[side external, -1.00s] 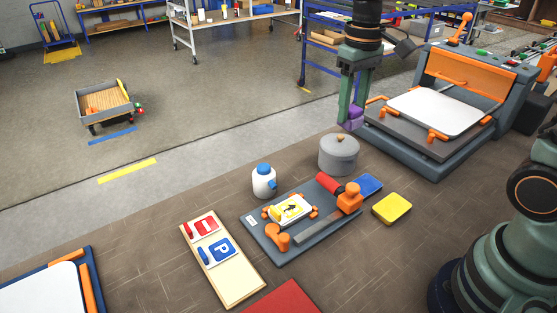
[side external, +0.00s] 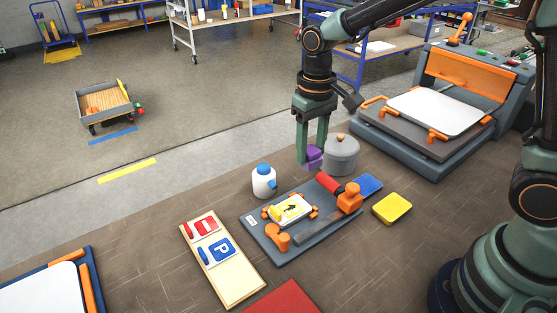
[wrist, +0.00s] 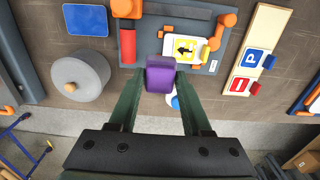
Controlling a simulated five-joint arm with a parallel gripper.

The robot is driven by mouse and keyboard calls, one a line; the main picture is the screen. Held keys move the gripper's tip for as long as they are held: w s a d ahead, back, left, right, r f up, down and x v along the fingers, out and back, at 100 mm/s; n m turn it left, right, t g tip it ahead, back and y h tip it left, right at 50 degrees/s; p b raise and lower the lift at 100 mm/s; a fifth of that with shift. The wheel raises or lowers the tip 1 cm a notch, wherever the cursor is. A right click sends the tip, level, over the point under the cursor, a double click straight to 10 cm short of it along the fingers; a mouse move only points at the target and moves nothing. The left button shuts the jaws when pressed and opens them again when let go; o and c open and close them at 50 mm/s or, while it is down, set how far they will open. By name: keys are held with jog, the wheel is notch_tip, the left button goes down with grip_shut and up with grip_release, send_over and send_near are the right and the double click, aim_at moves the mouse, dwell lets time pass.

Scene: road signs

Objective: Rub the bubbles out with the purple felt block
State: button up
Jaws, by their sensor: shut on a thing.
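The purple felt block (side external: 312,157) is held between the fingers of my gripper (side external: 310,150). The block also shows in the wrist view (wrist: 160,75), at the fingertips. My gripper is shut on it, above the table between the white bottle and the grey pot. The yellow sign with a black arrow (side external: 291,209) lies on a white plate, clamped by orange holders on the grey board (side external: 262,236). The sign also shows in the wrist view (wrist: 185,48), beyond the block. Any bubbles on it are too small to tell.
A white bottle with a blue cap (side external: 264,181) and a lidded grey pot (side external: 342,156) stand behind the board. A red roller (side external: 328,185) and an orange-knobbed tool (side external: 349,197) lie on the board. A wooden rack (side external: 221,256) is at the left, a yellow pad (side external: 392,208) at the right.

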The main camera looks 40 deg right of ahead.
jog(key=shift+s+a+f, duration=0.1)
jog(key=shift+a+f, duration=0.6)
jog(key=shift+f, duration=0.75)
jog(key=shift+a+f, duration=0.7)
jog(key=shift+f, duration=0.8)
jog(key=shift+s+a+f, duration=0.1)
jog(key=shift+a+f, duration=0.6)
jog(key=shift+f, duration=0.75)
jog(key=shift+f, duration=0.6)
jog(key=shift+s, duration=0.5)
jog(key=shift+w, duration=0.9)
jog(key=shift+s, duration=0.75)
jog(key=shift+w, duration=0.3)
